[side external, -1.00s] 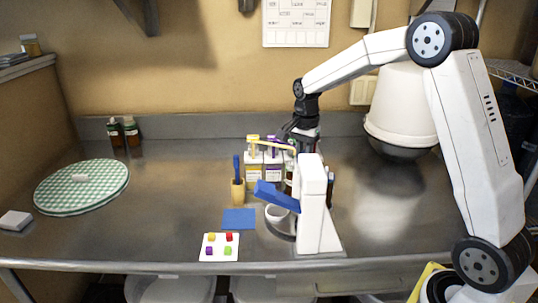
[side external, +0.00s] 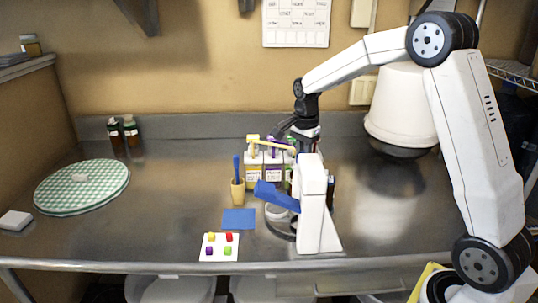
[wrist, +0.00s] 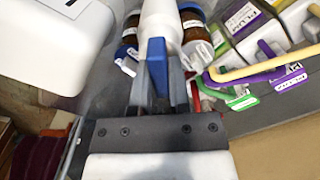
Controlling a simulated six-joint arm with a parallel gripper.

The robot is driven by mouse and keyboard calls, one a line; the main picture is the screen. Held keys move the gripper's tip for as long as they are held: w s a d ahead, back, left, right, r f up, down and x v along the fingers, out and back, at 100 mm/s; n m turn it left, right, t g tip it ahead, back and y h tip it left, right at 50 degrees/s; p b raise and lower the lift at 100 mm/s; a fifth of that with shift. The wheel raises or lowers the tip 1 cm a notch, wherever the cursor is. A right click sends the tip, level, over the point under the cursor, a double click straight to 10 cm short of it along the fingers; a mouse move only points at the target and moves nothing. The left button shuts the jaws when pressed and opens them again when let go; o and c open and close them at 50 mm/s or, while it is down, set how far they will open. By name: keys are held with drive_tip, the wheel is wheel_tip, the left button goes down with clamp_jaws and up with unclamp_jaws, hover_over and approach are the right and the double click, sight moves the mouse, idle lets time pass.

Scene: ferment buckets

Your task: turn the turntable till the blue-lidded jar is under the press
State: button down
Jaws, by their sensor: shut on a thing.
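My gripper (wrist: 160,92) is shut on an upright blue handle (wrist: 157,58) in the wrist view. What the handle joins below is hidden. A blue-lidded jar (wrist: 128,53) with brown contents stands just left of the handle. Another jar with brown contents (wrist: 197,32) stands to its right, and a white rounded part (wrist: 162,22) lies between them. The white press (side external: 313,215) with its blue lever (side external: 276,197) stands at the front in the side view and hides most of the turntable. A white round piece (side external: 277,212) shows below the lever.
Labelled cartons (side external: 272,170) stand close behind the press, with a yellow bar (wrist: 255,70) near my gripper. A tan cup (side external: 238,192) with a blue stick, a blue mat (side external: 239,219) and a white card (side external: 219,247) lie left.

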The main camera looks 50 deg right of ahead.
drive_tip(key=c, duration=0.6)
unclamp_jaws()
drive_tip(key=shift+r, duration=0.1)
drive_tip(key=shift+r, duration=3.9)
